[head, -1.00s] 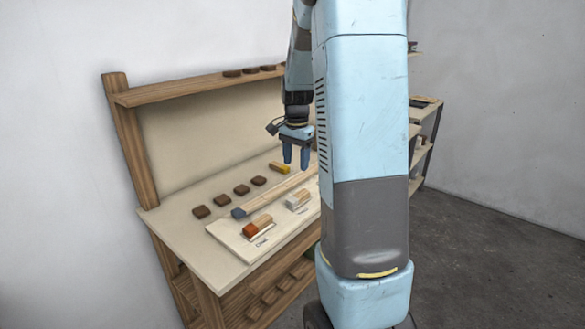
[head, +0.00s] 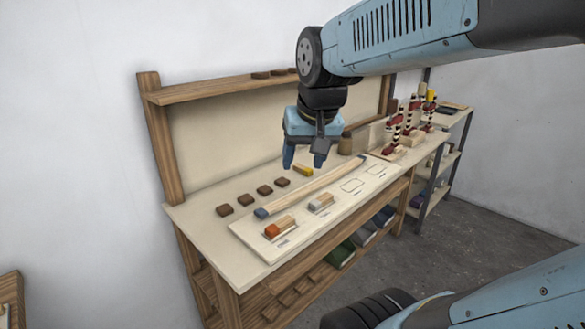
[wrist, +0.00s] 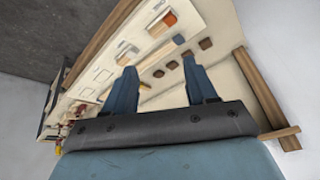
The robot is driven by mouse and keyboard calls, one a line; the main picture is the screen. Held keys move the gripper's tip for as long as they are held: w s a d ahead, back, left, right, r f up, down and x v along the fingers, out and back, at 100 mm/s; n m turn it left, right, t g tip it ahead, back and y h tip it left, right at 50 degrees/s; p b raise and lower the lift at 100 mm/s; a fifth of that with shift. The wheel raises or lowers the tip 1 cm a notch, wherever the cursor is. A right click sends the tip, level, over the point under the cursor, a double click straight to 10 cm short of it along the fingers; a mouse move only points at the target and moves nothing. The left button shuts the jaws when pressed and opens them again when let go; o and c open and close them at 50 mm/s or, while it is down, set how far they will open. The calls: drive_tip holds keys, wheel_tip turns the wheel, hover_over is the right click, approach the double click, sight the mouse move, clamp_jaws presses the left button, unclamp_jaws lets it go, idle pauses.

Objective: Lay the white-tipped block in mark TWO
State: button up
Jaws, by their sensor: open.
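The white-tipped block (head: 320,203) lies on the pale board (head: 250,240), at the second place from the left, just right of the orange-tipped block (head: 281,228). It seems to lie within its mark there; its exact fit in the outline is too small to tell. It also shows in the wrist view (wrist: 127,54). My gripper (head: 303,162) is open and empty, raised above the bench behind the board and apart from the blocks. In the wrist view, the gripper's fingers (wrist: 159,66) point toward the bench.
A blue-ended wooden bar (head: 312,187) lies along the board's back edge. A yellow-tipped block (head: 303,170) and several brown blocks (head: 265,190) lie behind it. Two empty outlines (head: 352,185) are on the board's right. Striped posts (head: 398,130) stand at the bench's right end.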

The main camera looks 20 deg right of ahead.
drive_tip(key=shift+s+a+n+t, duration=0.2)
drive_tip(key=shift+s+n, duration=0.25)
drive_tip(key=shift+s, duration=0.4)
drive_tip(key=shift+s+a+n+t, duration=0.15)
drive_tip(key=shift+s+a+n, duration=0.25)
drive_tip(key=shift+s, duration=0.45)
drive_tip(key=shift+s+a+n+t, duration=0.2)
drive_tip(key=shift+s+n, duration=0.25)
drive_tip(key=shift+s, duration=0.4)
